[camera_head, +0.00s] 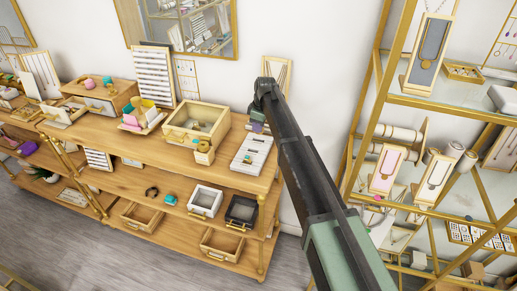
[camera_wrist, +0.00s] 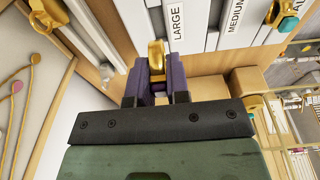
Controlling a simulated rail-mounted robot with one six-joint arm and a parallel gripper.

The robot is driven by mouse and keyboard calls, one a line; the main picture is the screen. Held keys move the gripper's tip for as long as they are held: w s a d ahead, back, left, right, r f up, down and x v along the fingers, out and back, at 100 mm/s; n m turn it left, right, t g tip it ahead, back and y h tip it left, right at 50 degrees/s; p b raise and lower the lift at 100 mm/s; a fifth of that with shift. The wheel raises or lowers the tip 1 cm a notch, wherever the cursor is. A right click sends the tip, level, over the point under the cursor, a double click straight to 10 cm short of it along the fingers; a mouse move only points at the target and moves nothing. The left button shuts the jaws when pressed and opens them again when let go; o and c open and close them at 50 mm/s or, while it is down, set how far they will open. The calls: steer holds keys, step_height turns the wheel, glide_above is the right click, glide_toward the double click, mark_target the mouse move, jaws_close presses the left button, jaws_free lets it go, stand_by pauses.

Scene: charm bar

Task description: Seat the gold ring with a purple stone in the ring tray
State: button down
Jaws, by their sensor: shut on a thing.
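My gripper (camera_wrist: 156,85) has purple fingers and is shut on a gold ring (camera_wrist: 157,54) in the wrist view. The ring stands up between the fingertips; its stone cannot be made out. The grey-white ring tray (camera_wrist: 205,40) lies beyond the ring, with slots labelled "LARGE" and "MEDIUM". The ring overlaps the tray's near edge beside the "LARGE" label; I cannot tell whether they touch. In the head view my gripper (camera_head: 257,126) is above the back end of the ring tray (camera_head: 240,166), and the held ring is too small to tell.
A gold ring with a teal stone (camera_wrist: 286,20) sits at the tray's far right in the wrist view. A wooden box with a glass lid (camera_head: 196,122) stands left of the tray. A necklace stand (camera_head: 276,74) is behind my gripper. A gold-framed shelf (camera_head: 372,100) rises at right.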

step_height(320, 180, down, 5)
steer(key=b, duration=0.4)
steer(key=shift+r, duration=0.45)
steer(key=shift+f, duration=0.15)
steer(key=c, duration=1.5)
jaws_free()
steer(key=shift+f, duration=0.1)
steer(key=shift+c, duration=0.2)
steer(key=o, duration=0.4)
steer(key=shift+o, duration=0.2)
steer(key=r+p, duration=0.4)
steer(key=d+r+p, duration=0.1)
steer(key=r+p, duration=0.7)
steer(key=shift+s+d+r, duration=0.25)
steer(key=shift+d+r, duration=0.1)
steer(key=shift+d, duration=0.05)
steer(key=shift+f, duration=0.1)
